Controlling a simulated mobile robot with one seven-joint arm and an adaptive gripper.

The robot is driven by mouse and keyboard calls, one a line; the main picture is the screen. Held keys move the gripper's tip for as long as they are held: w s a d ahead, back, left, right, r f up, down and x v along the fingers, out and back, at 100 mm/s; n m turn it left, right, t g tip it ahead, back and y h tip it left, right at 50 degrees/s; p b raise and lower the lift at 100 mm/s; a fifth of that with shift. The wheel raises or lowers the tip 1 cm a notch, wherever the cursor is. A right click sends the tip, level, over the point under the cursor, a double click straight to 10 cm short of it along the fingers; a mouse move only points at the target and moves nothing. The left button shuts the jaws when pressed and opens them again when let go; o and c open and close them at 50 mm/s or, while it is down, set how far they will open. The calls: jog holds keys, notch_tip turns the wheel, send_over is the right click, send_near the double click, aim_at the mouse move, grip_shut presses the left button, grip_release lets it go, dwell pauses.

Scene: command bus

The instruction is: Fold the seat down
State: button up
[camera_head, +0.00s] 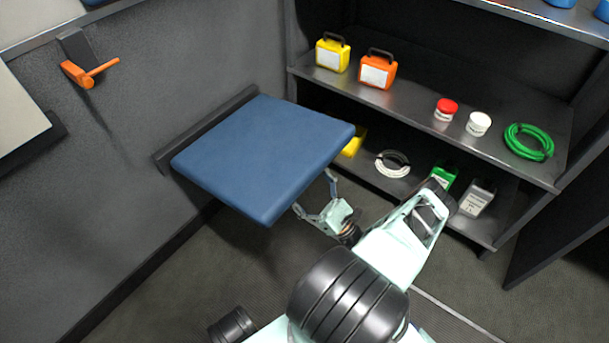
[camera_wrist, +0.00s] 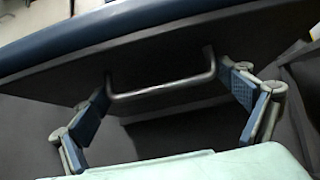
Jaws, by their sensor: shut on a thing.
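The blue seat (camera_head: 260,155) is hinged along the grey wall and sticks out from it, close to level; I cannot tell its exact tilt. In the wrist view its blue edge (camera_wrist: 100,38) runs across the top, with the dark underside below. A grey metal bar handle (camera_wrist: 165,90) is on that underside. My gripper (camera_head: 314,192) is under the seat's outer right edge. The seat hides part of the fingertips in the head view.
A shelf (camera_head: 420,100) on the right holds a yellow case (camera_head: 332,53), an orange case (camera_head: 377,70), jars and a green hose coil (camera_head: 528,142). An orange lever (camera_head: 85,73) is on the wall. The floor (camera_head: 150,290) below and left of the seat is clear.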

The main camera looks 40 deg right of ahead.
aim_at(303, 161)
jog(key=shift+w+a+f+y, duration=0.15)
jog(key=shift+a+f+y, duration=0.1)
jog(key=shift+f+y, duration=0.05)
jog(key=o, duration=1.4)
jog(key=shift+d+r, duration=0.1)
jog(key=shift+r, duration=0.3)
notch_tip(303, 161, up, 9)
jog(key=shift+r, duration=0.1)
jog(key=shift+s+d+f, duration=0.2)
jog(key=shift+s+f, duration=0.45)
jog(key=shift+f, duration=1.35)
jog(key=shift+s+d+f, duration=0.15)
jog(key=shift+s+f, duration=0.45)
jog(key=shift+f, duration=1.4)
jog(key=shift+s+d+f, duration=0.2)
jog(key=shift+s+f, duration=0.45)
jog(key=shift+f, duration=1.35)
